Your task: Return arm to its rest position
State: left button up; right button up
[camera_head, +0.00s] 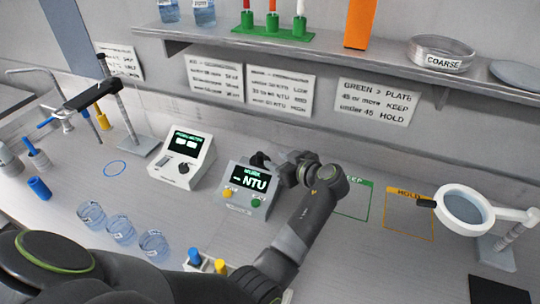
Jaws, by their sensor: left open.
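My left arm reaches in from the lower left and bends up to the middle of the bench. My left gripper (276,166) is at its end, pointing left, just above and behind the turbidity meter (247,191), whose screen reads NTU. The gripper is open and I see nothing held in it. It partly covers the top edge of the meter; I cannot tell whether it touches. My right gripper is not in view.
A second meter (183,157) stands left of the first. Several clear beakers (121,229) stand at the front left. A green-outlined square (353,212) and a yellow HOLD square (408,225) lie right of my arm. A magnifier (463,209) stands far right. A shelf (340,55) overhangs the back.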

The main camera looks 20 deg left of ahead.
pick_arm(q)
jog(key=shift+s+d+r, duration=0.15)
jog(key=shift+s+d, duration=0.05)
jog(key=shift+d, duration=0.1)
